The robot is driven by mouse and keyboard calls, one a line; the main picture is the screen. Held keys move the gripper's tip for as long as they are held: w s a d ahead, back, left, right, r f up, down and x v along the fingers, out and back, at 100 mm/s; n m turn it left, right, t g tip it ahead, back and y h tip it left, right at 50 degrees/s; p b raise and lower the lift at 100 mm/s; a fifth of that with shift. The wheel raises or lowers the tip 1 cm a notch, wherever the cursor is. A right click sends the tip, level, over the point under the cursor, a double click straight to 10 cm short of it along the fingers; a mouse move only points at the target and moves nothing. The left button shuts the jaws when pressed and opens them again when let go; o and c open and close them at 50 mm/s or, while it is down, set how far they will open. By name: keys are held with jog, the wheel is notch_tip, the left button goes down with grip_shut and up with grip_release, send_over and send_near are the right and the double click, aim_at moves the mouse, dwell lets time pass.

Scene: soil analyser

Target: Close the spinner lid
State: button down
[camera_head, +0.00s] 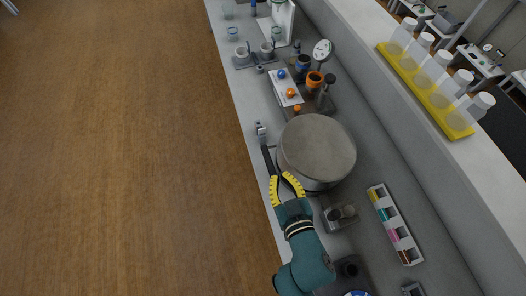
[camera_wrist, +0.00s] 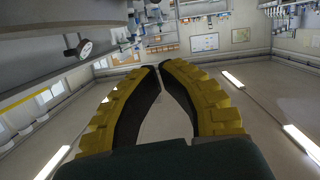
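A large round grey drum (camera_head: 317,148), apparently the spinner, stands on the bench with a flat grey disc on top. No opening shows from above; I cannot tell whether the disc is the lid or how it sits. My gripper (camera_head: 280,175), with yellow and black fingers, is at the drum's front left side, close to its wall. In the wrist view the fingertips of my gripper (camera_wrist: 159,67) come together with nothing visible between them.
A dark-handled tool (camera_head: 265,145) lies along the bench edge left of the drum. A white rack (camera_head: 396,225) with coloured items is to the right. A white board with small balls (camera_head: 286,88) and jars is behind. A yellow tube rack (camera_head: 425,90) stands on the upper ledge.

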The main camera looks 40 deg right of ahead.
send_over(267, 164)
jog(key=d, duration=0.1)
notch_tip(267, 164, down, 2)
jog(key=shift+s+d+f+p, duration=0.1)
jog(key=shift+s+p, duration=0.05)
jog(key=shift+p, duration=0.25)
notch_tip(267, 164, down, 4)
jog(key=shift+d+r+b, duration=0.1)
jog(key=shift+d+b, duration=0.05)
jog(key=shift+b, duration=0.6)
jog(key=shift+f, duration=0.2)
jog(key=shift+n, duration=0.5)
jog(key=f+b, duration=0.1)
jog(key=b, duration=0.1)
jog(key=f+b, duration=0.1)
jog(key=b, duration=0.1)
jog(key=a+f+b, duration=0.1)
jog(key=f+b, duration=0.1)
jog(key=b, duration=0.1)
jog(key=shift+w+f, duration=0.1)
jog(key=shift+w, duration=0.25)
notch_tip(267, 164, up, 5)
jog(key=p, duration=0.4)
jog(key=a+b+v, duration=0.1)
jog(key=v, duration=0.8)
jog(key=shift+s+a+f+b, duration=0.15)
jog(key=shift+f+b, duration=0.05)
jog(key=shift+b, duration=0.15)
